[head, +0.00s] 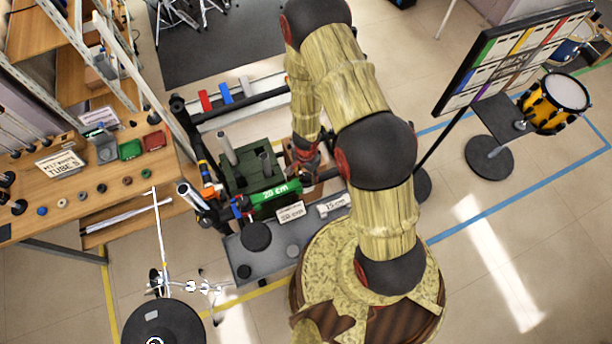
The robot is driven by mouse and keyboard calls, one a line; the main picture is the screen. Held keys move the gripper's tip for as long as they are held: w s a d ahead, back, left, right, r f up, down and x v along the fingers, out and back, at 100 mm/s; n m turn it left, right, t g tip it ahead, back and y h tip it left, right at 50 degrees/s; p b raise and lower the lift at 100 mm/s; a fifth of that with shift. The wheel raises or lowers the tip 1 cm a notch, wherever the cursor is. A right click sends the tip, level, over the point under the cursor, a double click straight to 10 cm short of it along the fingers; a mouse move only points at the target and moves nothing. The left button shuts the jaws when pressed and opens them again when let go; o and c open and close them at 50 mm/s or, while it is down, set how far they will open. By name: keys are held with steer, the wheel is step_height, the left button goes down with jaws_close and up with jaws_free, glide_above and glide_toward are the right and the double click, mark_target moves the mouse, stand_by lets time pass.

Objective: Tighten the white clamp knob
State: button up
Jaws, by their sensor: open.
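A thin white upright rod rises from a stand with a dark round pad (165,322) at the lower left. A small white clamp-like piece (205,288) sticks out to the right of that stand. It is too small to tell which part of it is the knob. My gripper (303,160) is small, dark and red, well up and to the right of the clamp, beside a dark green crate (250,167). It is open and not touching the clamp. Its fingertips are hard to make out against the clutter.
A grey bench (270,262) with black discs and length labels lies between my base and the crate. Upright tubes stand at the crate. A wooden table (85,205) with small rings and trays is at left. A yellow drum (553,103) and dark board stand at right.

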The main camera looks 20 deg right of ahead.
steer(key=shift+f, duration=0.1)
steer(key=shift+c, duration=0.8)
steer(key=c, duration=1)
